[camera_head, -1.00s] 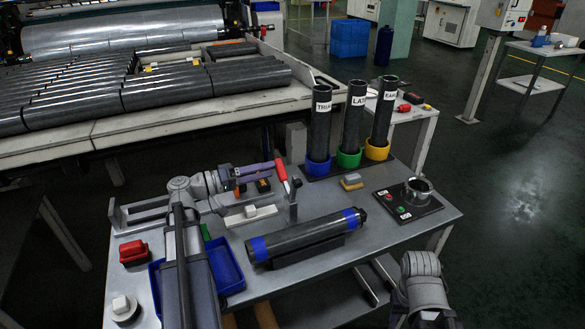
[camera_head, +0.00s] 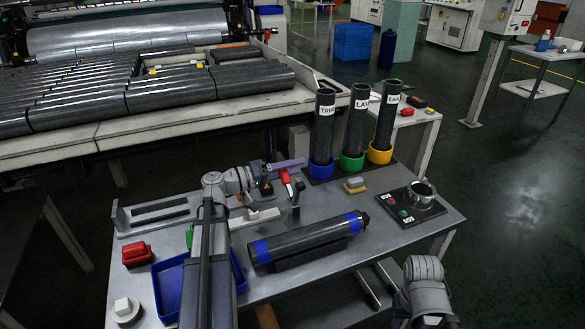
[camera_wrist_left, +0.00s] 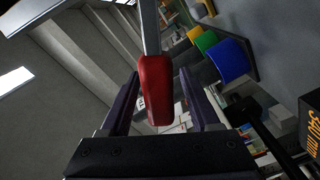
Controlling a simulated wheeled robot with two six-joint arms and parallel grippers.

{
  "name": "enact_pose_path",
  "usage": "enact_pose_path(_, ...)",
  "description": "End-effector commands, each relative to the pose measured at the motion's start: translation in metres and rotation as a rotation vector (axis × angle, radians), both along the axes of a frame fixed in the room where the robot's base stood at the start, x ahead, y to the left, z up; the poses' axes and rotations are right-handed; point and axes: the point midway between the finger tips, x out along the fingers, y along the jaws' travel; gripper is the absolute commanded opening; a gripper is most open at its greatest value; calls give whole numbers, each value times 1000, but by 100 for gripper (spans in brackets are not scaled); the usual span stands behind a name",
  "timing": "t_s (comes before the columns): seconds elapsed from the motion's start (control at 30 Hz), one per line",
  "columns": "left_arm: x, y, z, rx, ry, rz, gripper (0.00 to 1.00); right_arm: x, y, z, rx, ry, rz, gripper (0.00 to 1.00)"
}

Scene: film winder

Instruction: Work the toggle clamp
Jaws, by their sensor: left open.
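The toggle clamp has a red handle (camera_head: 287,178) standing on a dark post (camera_head: 295,208) behind the film roll on the table. In the left wrist view, the red handle (camera_wrist_left: 157,88) is between my left gripper's two dark purple fingers (camera_wrist_left: 158,112), with a gap at the sides. My left gripper (camera_head: 290,164) is open, its fingers around the upper part of the handle in the head view. Whether a finger touches the handle is unclear. The clamp's lower parts are partly hidden. My right arm shows at the lower right, but its gripper is out of view.
A dark roll with blue bands (camera_head: 304,238) lies in front of the clamp. Labelled tubes stand in blue (camera_head: 320,169), green (camera_head: 351,162) and yellow (camera_head: 379,153) cups behind. A button panel (camera_head: 411,206) is at the right, a blue tray (camera_head: 168,286) at the left.

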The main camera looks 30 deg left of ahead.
Motion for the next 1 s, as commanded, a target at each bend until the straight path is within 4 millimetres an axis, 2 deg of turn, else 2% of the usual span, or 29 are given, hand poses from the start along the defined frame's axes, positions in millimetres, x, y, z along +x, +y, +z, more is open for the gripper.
enact_pose_path(0.13, 0, 0, 0, 0, 0, 0, 61, 0, 0, 0, 0, 0, 0, 50)
enact_pose_path(0.67, 0, 0, 0, 0, 0, -1, 2, 0, 0, 0, 0, 0, 0, 50)
enact_pose_path(1.0, 0, 0, 0, 0, 0, -1, 0, 0, 0, 0, 0, 0, 0, 50)
